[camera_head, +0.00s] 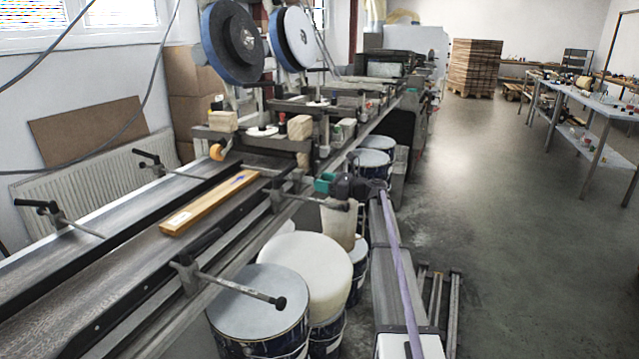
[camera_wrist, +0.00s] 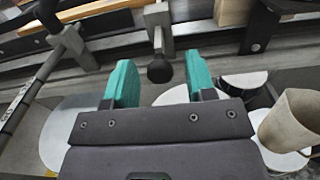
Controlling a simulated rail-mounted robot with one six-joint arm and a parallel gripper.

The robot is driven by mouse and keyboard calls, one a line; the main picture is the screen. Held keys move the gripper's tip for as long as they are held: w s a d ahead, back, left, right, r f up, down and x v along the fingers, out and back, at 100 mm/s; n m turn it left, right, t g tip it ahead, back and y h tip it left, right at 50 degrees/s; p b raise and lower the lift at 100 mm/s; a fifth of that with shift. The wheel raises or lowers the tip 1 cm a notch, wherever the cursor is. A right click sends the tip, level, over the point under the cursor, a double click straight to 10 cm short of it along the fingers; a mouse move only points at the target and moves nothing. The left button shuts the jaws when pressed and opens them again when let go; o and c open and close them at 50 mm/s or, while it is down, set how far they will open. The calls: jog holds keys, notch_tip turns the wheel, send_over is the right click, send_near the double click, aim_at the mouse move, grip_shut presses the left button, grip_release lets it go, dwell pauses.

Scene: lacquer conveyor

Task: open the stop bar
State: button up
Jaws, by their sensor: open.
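My gripper shows in the wrist view (camera_wrist: 161,82) with its two teal fingers apart and nothing held. A rod with a round black knob (camera_wrist: 160,71) points toward it, the knob lying in the gap between the fingers; I cannot tell whether they touch. In the head view, my gripper (camera_head: 324,182) is at the conveyor's right edge, close to a rod with a black end (camera_head: 322,203). This rod appears to be the stop bar. Another similar rod (camera_head: 235,285) sticks out nearer the camera, and it crosses the left of the wrist view (camera_wrist: 28,95).
A wooden strip (camera_head: 210,203) lies on the conveyor (camera_head: 130,265). Drums with pale lids (camera_head: 258,300) stand below its right edge, close under my gripper. A beige container (camera_wrist: 290,120) is at the right of the wrist view. The floor to the right (camera_head: 520,230) is mostly clear.

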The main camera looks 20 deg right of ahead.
jog(key=shift+x, duration=0.8)
jog(key=shift+c, duration=0.4)
grip_shut()
